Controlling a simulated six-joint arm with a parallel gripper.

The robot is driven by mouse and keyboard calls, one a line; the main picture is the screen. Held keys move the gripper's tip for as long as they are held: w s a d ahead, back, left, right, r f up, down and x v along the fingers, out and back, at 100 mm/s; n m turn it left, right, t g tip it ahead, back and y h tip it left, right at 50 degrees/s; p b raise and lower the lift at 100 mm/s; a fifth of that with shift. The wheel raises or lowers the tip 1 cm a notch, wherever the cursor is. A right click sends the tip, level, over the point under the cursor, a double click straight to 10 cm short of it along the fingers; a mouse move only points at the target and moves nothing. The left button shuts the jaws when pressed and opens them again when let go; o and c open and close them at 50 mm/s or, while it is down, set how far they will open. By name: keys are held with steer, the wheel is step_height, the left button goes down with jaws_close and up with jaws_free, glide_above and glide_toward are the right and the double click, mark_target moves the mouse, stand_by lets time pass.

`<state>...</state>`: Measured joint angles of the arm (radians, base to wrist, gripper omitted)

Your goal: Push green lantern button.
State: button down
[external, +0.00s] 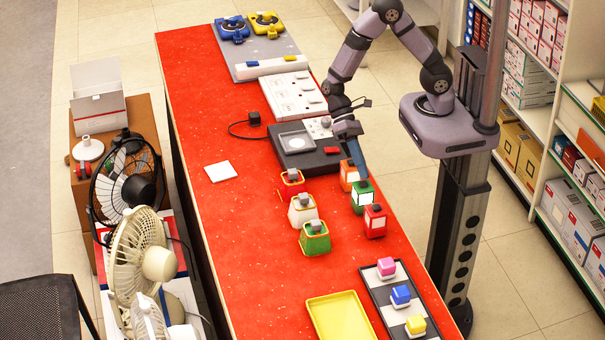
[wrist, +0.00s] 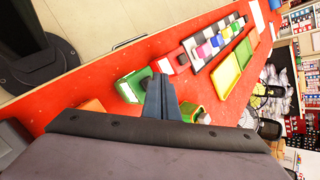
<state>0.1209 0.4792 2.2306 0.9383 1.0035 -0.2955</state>
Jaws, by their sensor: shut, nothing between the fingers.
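The green lantern (external: 362,198), with pale panes, stands on the red table between the orange lantern (external: 348,176) and the red lantern (external: 375,221). My gripper (external: 363,178) is shut and empty, its blue-grey fingers pointing down at the top of the green lantern. In the wrist view the fingertips (wrist: 160,80) show at the edge of the green lantern (wrist: 131,88), with the red lantern (wrist: 170,64) beyond. The fingers hide the top of the green lantern, so I cannot see its button or tell whether they touch.
Red, white and green holders (external: 314,238) stand left of the lanterns. A dark device (external: 300,162) with a red button lies behind them. A yellow tray (external: 340,318) and a board with coloured blocks (external: 400,298) are nearer the front. The table's left side (external: 215,215) is mostly clear.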

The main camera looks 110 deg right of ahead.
step_height(320, 180, up, 6)
steer(key=p, duration=0.5)
stand_by(0.4)
stand_by(0.4)
steer(key=s+d+f+n+g+h, duration=0.2)
steer(key=s+d+f+h, duration=0.3)
steer(key=s+d, duration=0.3)
steer(key=w+d+r+n+t+h, duration=0.1)
steer(key=d+r+n+t+h, duration=0.3)
steer(key=r, duration=0.3)
steer(key=shift+d+n, duration=0.3)
steer(key=shift+d, duration=0.55)
